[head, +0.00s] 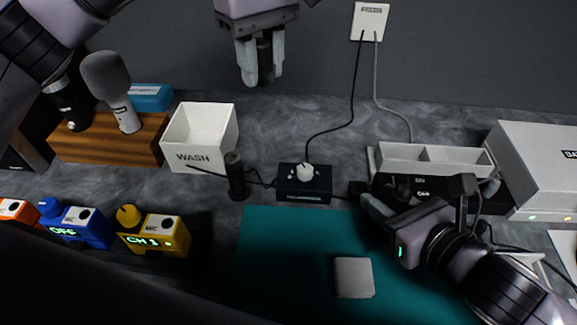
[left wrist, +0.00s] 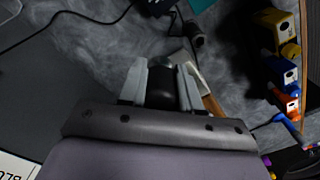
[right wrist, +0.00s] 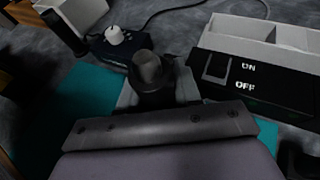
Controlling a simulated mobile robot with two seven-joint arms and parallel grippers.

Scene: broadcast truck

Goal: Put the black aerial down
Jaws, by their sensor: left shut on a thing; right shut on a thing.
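My left gripper (head: 263,78) is high at the back, in front of the dark wall. It is shut on a black cylinder (left wrist: 160,84), seen end-on in the left wrist view. My right gripper (head: 378,202) is low by the teal mat's back right corner. It is shut on a black round-ended piece (right wrist: 150,72), left of the black ON/OFF switch box (right wrist: 245,82). I cannot tell which held black piece is the aerial. A separate black upright cylinder (head: 236,178) stands between the WASH box and the small dark knob box (head: 304,184).
The teal mat (head: 285,285) carries a pale square block (head: 354,278). A white divided tray (head: 432,160) is behind my right gripper. Cables run from the FEEDS plate (head: 370,20).

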